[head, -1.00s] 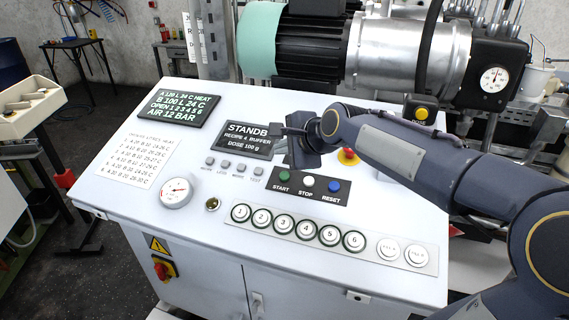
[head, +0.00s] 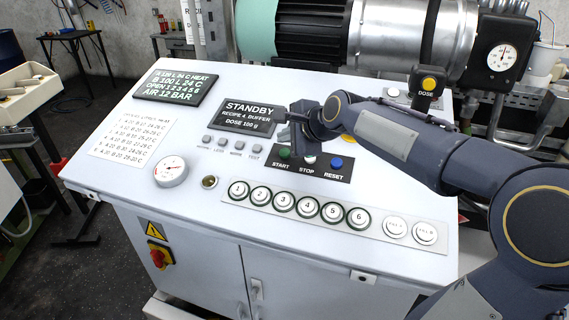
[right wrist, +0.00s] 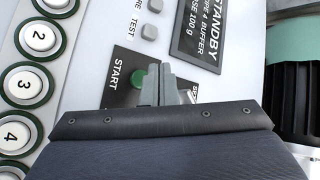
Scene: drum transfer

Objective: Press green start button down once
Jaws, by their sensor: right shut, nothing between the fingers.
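The green start button (head: 284,153) sits at the left end of a black strip on the sloped white console, above the label START. It also shows in the right wrist view (right wrist: 138,78), just left of my fingers and partly covered by them. My right gripper (head: 287,118) is shut and empty over the panel, between the STANDBY display and the button strip. In the right wrist view its closed fingertips (right wrist: 158,70) appear beside the green button. I cannot tell the gap between them and the panel. My left gripper is not in view.
The white stop button (head: 309,160) is partly hidden by my right gripper; the blue reset button (head: 336,164) is right of it. The STANDBY display (head: 248,116) lies left of the gripper. A row of numbered buttons (head: 284,205) runs below. A motor (head: 300,30) stands behind the console.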

